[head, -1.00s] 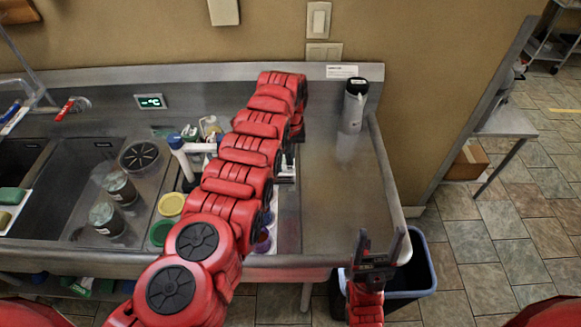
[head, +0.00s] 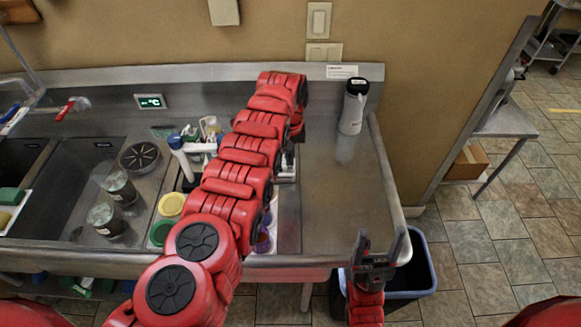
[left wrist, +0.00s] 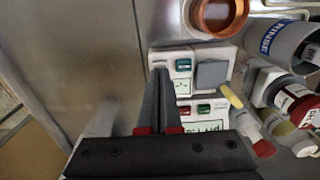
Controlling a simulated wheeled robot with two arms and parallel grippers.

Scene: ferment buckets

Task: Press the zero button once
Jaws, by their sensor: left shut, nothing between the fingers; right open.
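A second white unit below has a red button (left wrist: 185,110), green buttons (left wrist: 203,110) and a display (left wrist: 208,127). The button labels are too small to read. My left gripper (left wrist: 160,73) is shut and empty, its tips just left of the upper green button in the picture; contact cannot be told. My right gripper (head: 380,244) is open and empty at the counter's front edge.
Beside the units are an orange-brown cup (left wrist: 219,14), a grey RINSE cylinder (left wrist: 280,40) and several bottles. A white bottle with a black lid (head: 353,106) stands at the back of the clear steel counter (head: 340,210). A bin (head: 415,275) stands below.

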